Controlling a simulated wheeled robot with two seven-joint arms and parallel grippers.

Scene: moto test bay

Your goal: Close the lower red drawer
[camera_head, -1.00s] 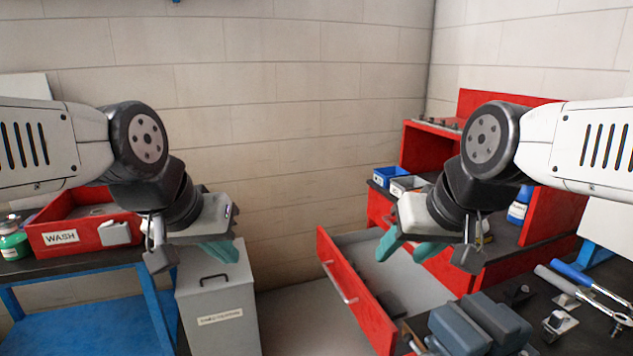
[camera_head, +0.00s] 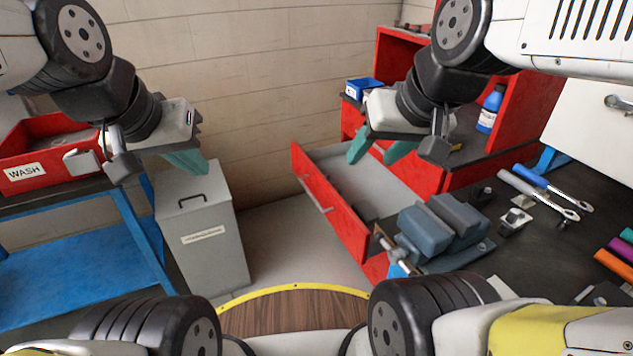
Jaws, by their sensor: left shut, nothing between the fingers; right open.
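The lower red drawer (camera_head: 327,207) stands pulled open from the red cabinet (camera_head: 404,161). Its red front with a long metal handle (camera_head: 312,193) faces left, and its grey inside shows. My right gripper (camera_head: 377,154) is open and empty, fingers pointing down, in front of the cabinet in the picture and above the far part of the open drawer. My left gripper (camera_head: 195,163) is shut and empty, above the grey bin at the left, well away from the drawer. The near end of the drawer is partly hidden by the vise.
A blue-grey vise (camera_head: 440,230) sits on the dark bench (camera_head: 540,244) beside the drawer's near end, with wrenches (camera_head: 545,190) on the bench. A grey lidded bin (camera_head: 206,245) and a blue cart (camera_head: 80,268) with a red WASH tray (camera_head: 25,172) stand left. Floor between bin and drawer looks clear.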

